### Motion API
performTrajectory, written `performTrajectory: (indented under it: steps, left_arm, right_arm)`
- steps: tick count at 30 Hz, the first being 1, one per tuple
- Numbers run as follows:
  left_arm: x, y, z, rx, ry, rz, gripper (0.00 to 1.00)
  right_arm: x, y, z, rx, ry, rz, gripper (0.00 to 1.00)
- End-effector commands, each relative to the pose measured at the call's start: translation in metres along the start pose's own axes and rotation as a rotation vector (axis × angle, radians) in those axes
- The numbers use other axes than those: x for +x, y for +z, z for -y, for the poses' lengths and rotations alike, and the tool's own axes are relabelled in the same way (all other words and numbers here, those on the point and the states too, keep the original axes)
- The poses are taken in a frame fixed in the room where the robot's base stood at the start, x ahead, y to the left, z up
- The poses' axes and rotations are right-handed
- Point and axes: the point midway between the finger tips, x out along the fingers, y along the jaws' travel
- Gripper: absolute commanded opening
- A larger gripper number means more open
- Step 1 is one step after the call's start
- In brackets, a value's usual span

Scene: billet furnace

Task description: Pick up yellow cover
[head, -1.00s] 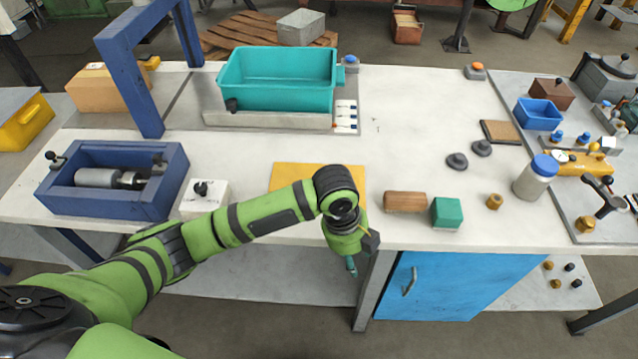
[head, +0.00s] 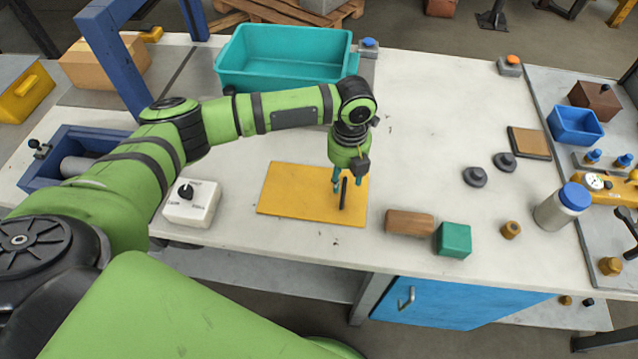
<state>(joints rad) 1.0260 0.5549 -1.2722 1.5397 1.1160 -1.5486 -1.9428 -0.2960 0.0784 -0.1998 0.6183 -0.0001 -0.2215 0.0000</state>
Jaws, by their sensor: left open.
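The yellow cover (head: 297,190) is a flat rectangular plate lying on the white table near its front edge. My left gripper (head: 347,187) points down over the right part of the cover, with its teal fingertips apart. A dark upright bar (head: 343,196) shows between and just below the fingertips. It looks like a handle on the cover, but I cannot tell for sure. I cannot tell whether the fingers touch it. My right gripper is not in view.
A white box with a black knob (head: 192,204) stands left of the cover. A brown block (head: 409,222) and a green block (head: 453,240) lie to its right. A teal bin (head: 285,58) stands behind, close to my left arm. The table's middle right is mostly clear.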

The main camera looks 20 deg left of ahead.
Motion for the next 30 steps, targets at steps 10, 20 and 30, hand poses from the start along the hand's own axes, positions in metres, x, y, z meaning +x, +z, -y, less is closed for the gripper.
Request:
performTrajectory:
  steps: [10, 20, 30]
  left_arm:
    - [0.044, -0.004, -0.003, 0.0, 0.0, 0.0, 0.46]
    - [0.048, -0.004, -0.003, 0.001, 0.0, 0.001, 0.22]
    - [0.047, -0.003, -0.003, 0.0, -0.001, 0.003, 0.0]
  right_arm:
    - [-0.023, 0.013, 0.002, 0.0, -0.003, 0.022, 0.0]
    - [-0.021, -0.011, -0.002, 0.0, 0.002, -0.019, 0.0]
    - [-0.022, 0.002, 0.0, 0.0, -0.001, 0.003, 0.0]
